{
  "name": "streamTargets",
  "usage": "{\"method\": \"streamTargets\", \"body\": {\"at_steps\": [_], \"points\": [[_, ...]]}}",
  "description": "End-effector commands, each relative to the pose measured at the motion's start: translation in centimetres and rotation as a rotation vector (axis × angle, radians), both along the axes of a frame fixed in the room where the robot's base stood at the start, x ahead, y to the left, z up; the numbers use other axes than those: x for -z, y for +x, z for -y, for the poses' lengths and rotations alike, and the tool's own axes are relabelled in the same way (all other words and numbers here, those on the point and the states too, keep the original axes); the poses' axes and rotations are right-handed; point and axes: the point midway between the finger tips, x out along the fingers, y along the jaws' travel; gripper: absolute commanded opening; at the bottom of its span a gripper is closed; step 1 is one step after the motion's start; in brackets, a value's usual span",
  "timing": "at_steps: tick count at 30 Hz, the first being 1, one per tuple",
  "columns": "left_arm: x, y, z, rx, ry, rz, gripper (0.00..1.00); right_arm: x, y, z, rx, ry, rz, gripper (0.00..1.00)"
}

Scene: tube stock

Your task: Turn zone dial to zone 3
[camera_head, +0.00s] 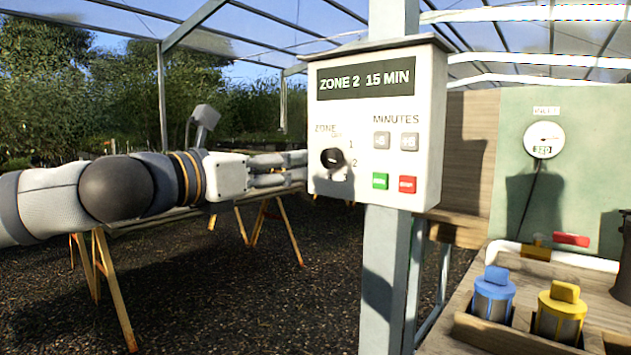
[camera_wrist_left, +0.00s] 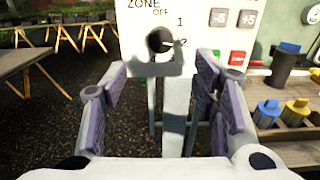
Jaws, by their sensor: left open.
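The zone dial (camera_head: 332,158) is a round black knob on the front of a white control box (camera_head: 430,120). The box's screen (camera_head: 366,78) reads "ZONE 2 15 MIN". My left gripper (camera_head: 290,168) is at the box's left side, near the dial. In the left wrist view the dial (camera_wrist_left: 159,40) is ahead of and above the open, empty fingers (camera_wrist_left: 160,95), apart from them. Its pointer faces right, toward 2. My right gripper is not in view.
Grey minute buttons (camera_head: 395,141), a green button (camera_head: 380,181) and a red button (camera_head: 408,185) sit right of the dial. A post (camera_head: 385,270) carries the box. A wooden bench with blue (camera_head: 493,295) and yellow (camera_head: 561,312) filters stands at right.

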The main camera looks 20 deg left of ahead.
Motion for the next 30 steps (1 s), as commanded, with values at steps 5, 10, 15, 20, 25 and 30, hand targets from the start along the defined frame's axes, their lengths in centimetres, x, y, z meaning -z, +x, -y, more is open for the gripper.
{"method": "streamTargets", "body": {"at_steps": [5,10,15,20,25,30], "points": [[0.5,3.9,1.6,0.002,0.008,-0.005,0.54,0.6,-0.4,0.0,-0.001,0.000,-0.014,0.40],[0.3,7.8,3.1,0.003,0.010,-0.003,0.54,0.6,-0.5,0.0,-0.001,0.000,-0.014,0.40],[0.2,10.2,4.0,0.003,0.008,-0.002,0.54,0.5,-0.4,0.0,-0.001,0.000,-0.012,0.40],[0.2,10.8,4.1,0.002,0.008,-0.001,0.54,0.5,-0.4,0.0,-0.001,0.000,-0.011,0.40],[0.2,10.8,4.1,0.003,0.009,-0.002,0.54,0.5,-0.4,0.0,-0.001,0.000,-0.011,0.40],[0.2,10.7,4.1,0.003,0.009,-0.002,0.16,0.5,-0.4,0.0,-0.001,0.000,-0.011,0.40]]}}
